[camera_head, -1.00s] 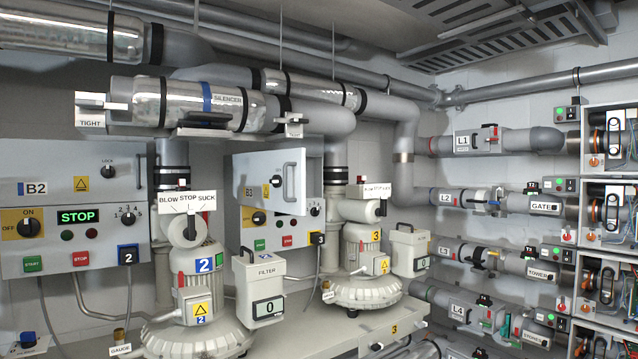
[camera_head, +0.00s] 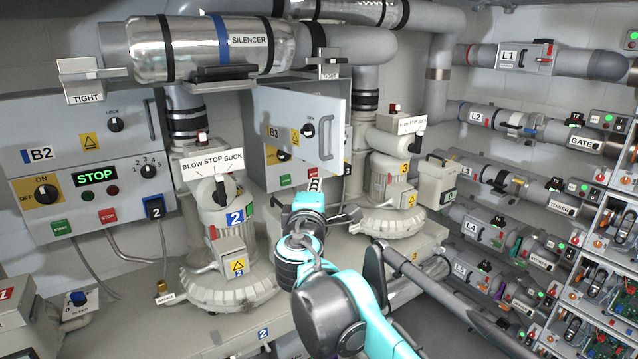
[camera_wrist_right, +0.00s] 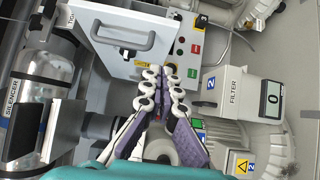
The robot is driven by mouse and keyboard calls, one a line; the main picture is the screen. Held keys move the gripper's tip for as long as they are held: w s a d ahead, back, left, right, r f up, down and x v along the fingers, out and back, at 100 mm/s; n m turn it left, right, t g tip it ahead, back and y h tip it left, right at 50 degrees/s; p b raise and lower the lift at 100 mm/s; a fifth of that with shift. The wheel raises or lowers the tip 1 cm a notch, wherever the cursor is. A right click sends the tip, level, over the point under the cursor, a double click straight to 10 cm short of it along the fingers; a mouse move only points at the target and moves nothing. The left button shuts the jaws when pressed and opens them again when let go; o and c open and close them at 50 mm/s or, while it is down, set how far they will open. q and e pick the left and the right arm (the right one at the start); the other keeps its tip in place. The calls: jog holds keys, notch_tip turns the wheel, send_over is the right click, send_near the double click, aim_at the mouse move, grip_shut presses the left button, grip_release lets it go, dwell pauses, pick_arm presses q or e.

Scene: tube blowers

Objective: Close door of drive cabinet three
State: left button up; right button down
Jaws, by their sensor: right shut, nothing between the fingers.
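Drive cabinet three (camera_head: 277,178), with its B3 door (camera_head: 285,112), stands between blowers two and three. The door is swung out from the cabinet front and has a grey bar handle (camera_head: 326,138) and a black knob. In the right wrist view the door (camera_wrist_right: 110,57) is at the upper left with its handle (camera_wrist_right: 125,42), and the cabinet's button panel (camera_wrist_right: 186,52) shows beside it. My right gripper (camera_head: 314,184) is below the door in the head view; in the wrist view its fingers (camera_wrist_right: 167,74) are together and empty, near the door's lower edge. Contact cannot be told. My left gripper is not in view.
The silencer pipe (camera_head: 220,45) runs above. Blower two (camera_head: 228,250) and blower three (camera_head: 388,190) stand on the bench either side of my right arm. A filter box (camera_wrist_right: 245,97) is close to the fingers. Cabinet B2 (camera_head: 85,160) is at left, pipes and open electrical racks at right.

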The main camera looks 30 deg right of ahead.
aim_at(333, 164)
jog(key=w+d+p, duration=0.1)
jog(key=w+d, duration=0.5)
jog(key=shift+d+p, duration=0.4)
jog(key=shift+w+d, duration=0.1)
jog(key=shift+d, duration=0.3)
jog(key=shift+d, duration=0.1)
